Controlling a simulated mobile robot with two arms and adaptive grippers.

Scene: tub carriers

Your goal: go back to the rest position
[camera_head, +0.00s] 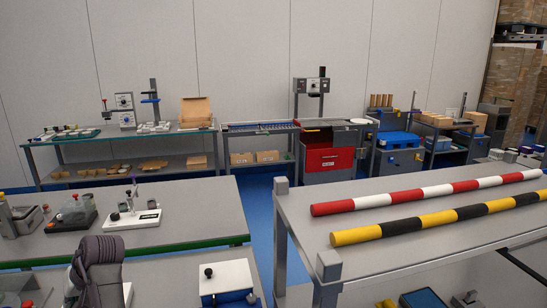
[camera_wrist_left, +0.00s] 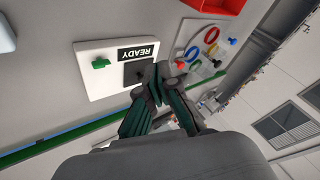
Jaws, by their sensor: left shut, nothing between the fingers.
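My left gripper shows best in the left wrist view (camera_wrist_left: 152,80), with its dark fingers closed together and nothing between them. The fingertips overlap the lower edge of a white panel (camera_wrist_left: 108,82) marked READY, which has a green knob and a black square. I cannot tell whether they touch it. In the head view a dark grey part of my left arm rises at the lower left, in front of the near table (camera_head: 190,200); its fingertips are not clear there. My right gripper is not in view.
A tray (camera_wrist_left: 190,45) with coloured rings and a red bin (camera_wrist_left: 215,5) are beside the panel. At right, a grey table (camera_head: 420,250) bears a red-white bar (camera_head: 430,192) and a yellow-black bar (camera_head: 440,219). A blue floor strip (camera_head: 258,230) runs between the tables.

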